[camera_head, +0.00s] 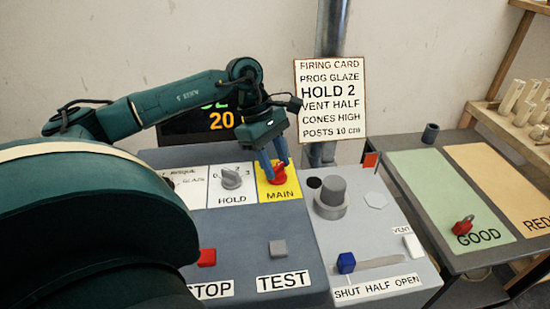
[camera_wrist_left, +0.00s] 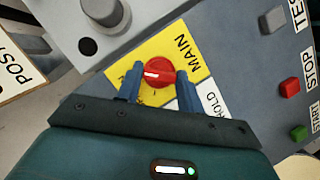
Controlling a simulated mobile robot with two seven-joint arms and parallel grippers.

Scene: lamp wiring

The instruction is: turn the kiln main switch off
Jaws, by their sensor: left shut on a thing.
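The kiln main switch is a red rotary knob (camera_head: 281,176) on a yellow plate marked MAIN (camera_head: 278,196), on the kiln control panel. My left gripper (camera_head: 274,172) reaches down to it from above and is shut on it. In the left wrist view the red knob (camera_wrist_left: 159,72) sits between the two blue fingers of my left gripper (camera_wrist_left: 158,82), with a white mark on its face. The yellow plate (camera_wrist_left: 125,74) shows around it. My right gripper is not in view.
Beside MAIN is the grey HOLD knob (camera_head: 232,178). A red STOP button (camera_head: 207,257) and a grey TEST button (camera_head: 278,248) lie in front. To the right stand a grey cylinder (camera_head: 331,194) and a blue vent slider handle (camera_head: 346,263). A display (camera_head: 222,121) is partly hidden behind my arm.

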